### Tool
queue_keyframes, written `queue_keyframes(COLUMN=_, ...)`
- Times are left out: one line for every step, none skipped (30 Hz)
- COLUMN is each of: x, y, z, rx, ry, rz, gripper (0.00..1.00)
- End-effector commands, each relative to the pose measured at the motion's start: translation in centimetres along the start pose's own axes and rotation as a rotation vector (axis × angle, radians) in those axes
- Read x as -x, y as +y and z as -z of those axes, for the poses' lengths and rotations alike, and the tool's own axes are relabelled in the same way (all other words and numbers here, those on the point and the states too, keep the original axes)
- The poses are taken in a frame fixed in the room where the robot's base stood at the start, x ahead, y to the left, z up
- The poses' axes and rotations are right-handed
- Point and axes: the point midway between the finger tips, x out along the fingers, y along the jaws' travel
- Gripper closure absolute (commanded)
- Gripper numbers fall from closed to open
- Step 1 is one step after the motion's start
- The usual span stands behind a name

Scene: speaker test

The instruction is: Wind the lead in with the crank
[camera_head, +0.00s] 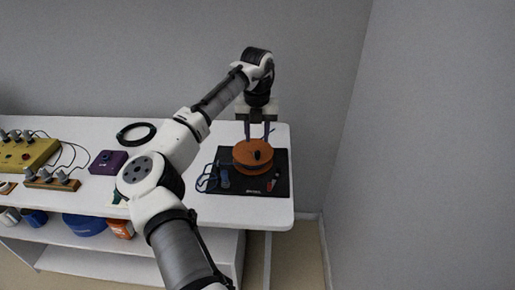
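An orange reel (242,154) sits on a black mat (235,190) at the right end of the white table. A small dark knob (257,155) shows on top of the reel, likely the crank's handle. A thin dark blue lead (208,180) lies in loose loops at the mat's left edge. My gripper (257,138) points down just above the back of the reel, its two fingers apart with nothing visible between them. Whether a fingertip touches the reel cannot be told.
A small blue item (225,179) and a red one (270,186) lie on the mat. A black ring (136,133), a purple box (108,162) and a yellow box with knobs (27,154) stand further left. A wall (430,150) rises beyond the table's right end.

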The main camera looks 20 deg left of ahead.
Motion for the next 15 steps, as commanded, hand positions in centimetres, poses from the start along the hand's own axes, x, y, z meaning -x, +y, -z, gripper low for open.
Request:
queue_keyframes(x=-1.0, y=0.0, z=0.1, rx=-0.001, ry=0.002, rz=-0.001, gripper=0.63)
queue_keyframes(x=-1.6, y=0.0, z=0.0, rx=0.0, ry=0.001, rz=-0.001, gripper=0.63)
queue_keyframes(x=-2.4, y=0.0, z=0.0, rx=0.0, ry=0.001, rz=-0.001, gripper=0.63)
queue_keyframes(x=-2.9, y=0.0, z=0.0, rx=0.0, ry=0.001, rz=-0.001, gripper=0.63)
queue_keyframes(x=-3.4, y=0.0, z=0.1, rx=0.0, ry=0.001, rz=-0.001, gripper=0.63)
queue_keyframes(x=-3.9, y=0.0, z=0.0, rx=0.0, ry=0.0, rz=0.0, gripper=0.63)
queue_keyframes(x=-4.3, y=0.0, z=0.0, rx=0.0, ry=0.0, rz=0.0, gripper=0.63)
queue_keyframes(x=-4.7, y=0.0, z=0.0, rx=0.0, ry=0.0, rz=-0.001, gripper=0.63)
queue_keyframes(x=-5.1, y=0.0, z=0.0, rx=0.0, ry=-0.001, rz=0.0, gripper=0.63)
queue_keyframes(x=-5.3, y=0.0, z=0.0, rx=0.0, ry=-0.001, rz=0.0, gripper=0.63)
queue_keyframes(x=-5.5, y=0.0, z=0.0, rx=0.0, ry=-0.001, rz=0.0, gripper=0.63)
queue_keyframes(x=-5.8, y=0.0, z=0.0, rx=0.0, ry=-0.001, rz=-0.001, gripper=0.63)
queue_keyframes(x=-5.9, y=0.0, z=0.0, rx=0.0, ry=-0.001, rz=0.0, gripper=0.63)
queue_keyframes(x=-6.0, y=-0.1, z=0.0, rx=0.0, ry=-0.002, rz=0.0, gripper=0.63)
queue_keyframes(x=-6.0, y=-0.1, z=0.0, rx=0.0, ry=-0.002, rz=0.0, gripper=0.63)
